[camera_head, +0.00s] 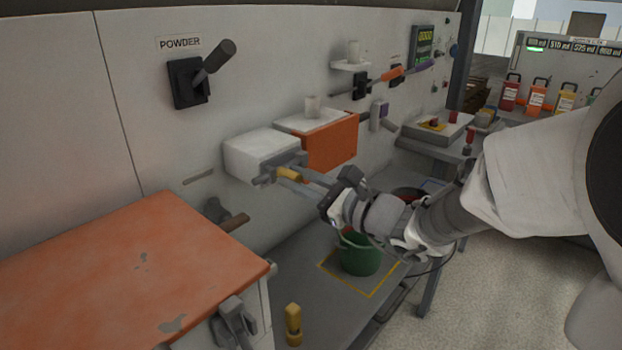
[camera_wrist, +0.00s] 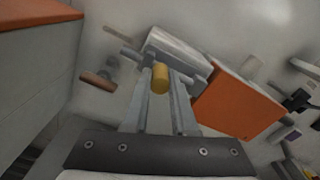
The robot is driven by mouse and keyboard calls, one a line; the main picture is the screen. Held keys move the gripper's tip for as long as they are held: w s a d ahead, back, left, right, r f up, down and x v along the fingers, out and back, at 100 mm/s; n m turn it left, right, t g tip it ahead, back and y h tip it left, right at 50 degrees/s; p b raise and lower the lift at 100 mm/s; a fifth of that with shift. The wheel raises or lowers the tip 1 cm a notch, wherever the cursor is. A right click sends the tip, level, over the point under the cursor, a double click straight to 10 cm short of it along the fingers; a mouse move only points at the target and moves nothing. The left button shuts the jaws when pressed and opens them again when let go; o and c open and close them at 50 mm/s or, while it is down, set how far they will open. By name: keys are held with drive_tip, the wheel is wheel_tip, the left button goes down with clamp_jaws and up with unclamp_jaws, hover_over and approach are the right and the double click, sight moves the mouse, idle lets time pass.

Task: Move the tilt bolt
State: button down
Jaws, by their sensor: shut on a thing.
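The tilt bolt, which I take to be the yellow knob (camera_head: 288,174), sticks out at the front of a white-topped block on the wall panel. My gripper (camera_head: 299,179) is shut on it, reaching in from the right. In the wrist view the yellow knob (camera_wrist: 160,78) lies between the fingers of my gripper (camera_wrist: 163,92), near their tips. The white block (camera_wrist: 178,49) with grey fittings is just beyond it. The bolt's inner end is hidden, and I cannot tell how far it is pushed in.
An orange-faced box (camera_head: 331,148) stands right beside the block. An orange-topped cabinet (camera_head: 120,270) fills the near left. A green bucket (camera_head: 360,257) stands below my arm. Another yellow handle (camera_head: 293,325) is low in front. A black lever (camera_head: 205,75) marked POWDER is on the wall.

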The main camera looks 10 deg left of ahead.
drive_tip(key=shift+s+a, duration=0.2)
drive_tip(key=shift+s, duration=0.05)
drive_tip(key=c, duration=0.7)
unclamp_jaws()
drive_tip(key=p+v, duration=0.1)
drive_tip(key=v, duration=1.6)
drive_tip(key=shift+s+d+p, duration=0.15)
drive_tip(key=shift+d+p, duration=0.05)
drive_tip(key=shift+p, duration=0.2)
